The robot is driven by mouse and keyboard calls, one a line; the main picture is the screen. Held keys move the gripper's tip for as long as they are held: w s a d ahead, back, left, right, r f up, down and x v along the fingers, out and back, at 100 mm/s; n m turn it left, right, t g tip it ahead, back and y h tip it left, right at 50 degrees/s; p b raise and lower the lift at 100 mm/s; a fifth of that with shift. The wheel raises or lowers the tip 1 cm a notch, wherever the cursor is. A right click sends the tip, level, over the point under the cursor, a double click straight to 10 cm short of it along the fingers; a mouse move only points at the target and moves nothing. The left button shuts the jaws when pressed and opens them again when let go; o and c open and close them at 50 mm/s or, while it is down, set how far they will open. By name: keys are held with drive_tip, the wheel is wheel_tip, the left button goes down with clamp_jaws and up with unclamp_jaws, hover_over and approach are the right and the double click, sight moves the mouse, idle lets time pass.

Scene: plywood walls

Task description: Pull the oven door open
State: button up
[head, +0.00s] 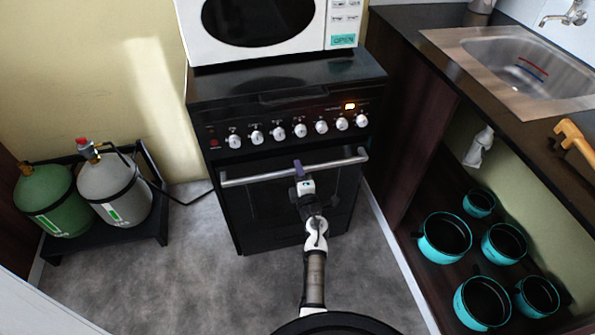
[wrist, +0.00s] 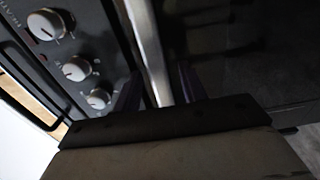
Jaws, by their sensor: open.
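The black oven (head: 285,150) stands against the back wall, with a row of white knobs above its door. The oven door (head: 255,205) looks shut. Its silver bar handle (head: 255,177) runs across the top of the door. My gripper (head: 298,170) is at the middle of the handle. In the wrist view, the handle (wrist: 152,55) passes between the two dark fingers of my gripper (wrist: 158,85), one on each side of it. The fingers are open around the bar. Whether either finger touches it cannot be told.
A white microwave (head: 265,25) sits on top of the oven. Green and grey gas cylinders (head: 115,190) stand on a black rack at left. At right is a counter with a sink (head: 520,70), and several turquoise pots (head: 445,237) below. The grey floor (head: 210,285) in front is clear.

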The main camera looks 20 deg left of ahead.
drive_tip(key=shift+w+a, duration=0.35)
drive_tip(key=shift+w, duration=0.1)
clamp_jaws()
